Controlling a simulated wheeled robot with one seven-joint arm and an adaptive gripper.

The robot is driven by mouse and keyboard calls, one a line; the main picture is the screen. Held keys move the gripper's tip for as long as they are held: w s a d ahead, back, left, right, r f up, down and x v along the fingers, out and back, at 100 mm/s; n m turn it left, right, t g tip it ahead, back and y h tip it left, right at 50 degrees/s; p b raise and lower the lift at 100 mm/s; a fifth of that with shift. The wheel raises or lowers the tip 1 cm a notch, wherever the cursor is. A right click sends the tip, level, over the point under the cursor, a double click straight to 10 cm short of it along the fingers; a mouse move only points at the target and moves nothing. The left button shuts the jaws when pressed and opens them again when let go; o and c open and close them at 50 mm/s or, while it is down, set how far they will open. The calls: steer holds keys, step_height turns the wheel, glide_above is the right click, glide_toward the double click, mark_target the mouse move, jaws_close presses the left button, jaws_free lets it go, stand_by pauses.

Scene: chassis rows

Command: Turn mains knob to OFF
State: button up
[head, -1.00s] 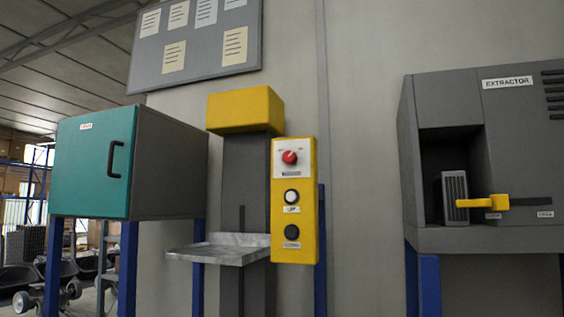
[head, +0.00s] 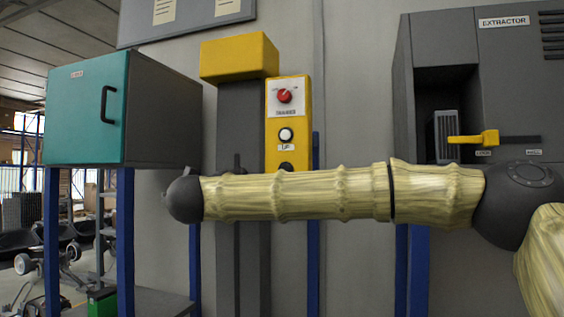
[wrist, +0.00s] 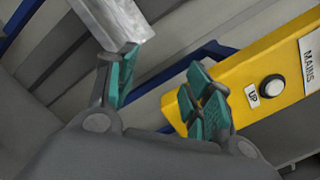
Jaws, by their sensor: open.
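The red mains knob (head: 284,96) sits on a white plate at the top of the yellow control panel (head: 273,150). Its pointer setting is too small to read surely. The panel also shows in the wrist view (wrist: 235,75), with a white UP button (wrist: 272,88) and the MAINS label (wrist: 310,58); the knob is outside that view. My gripper (wrist: 160,90) is open and empty, its teal-padded fingers spread. One finger overlaps the lower end of the panel in the wrist view; contact cannot be told. In the head view my forearm crosses below the knob and hides the panel's lower part.
A grey metal tray edge (wrist: 115,15) is close to my other finger. A yellow-topped column (head: 240,60) stands left of the panel, and a teal-doored cabinet (head: 85,110) further left. The extractor (head: 440,60) with a yellow-handled lever (head: 475,138) is at right.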

steer(key=s+d+r+m+h+b, duration=0.1)
steer(key=s+d+r+m, duration=0.15)
steer(key=r, duration=0.45)
steer(key=s+d+r+m+h, duration=0.1)
steer(key=s+d+r+m, duration=0.15)
steer(key=r, duration=0.45)
steer(key=m+g, duration=0.1)
steer(key=m, duration=0.3)
glide_toward(283, 94)
steer(key=p+x, duration=0.3)
steer(key=x, duration=0.6)
steer(key=shift+w, duration=0.15)
steer(key=c, duration=1)
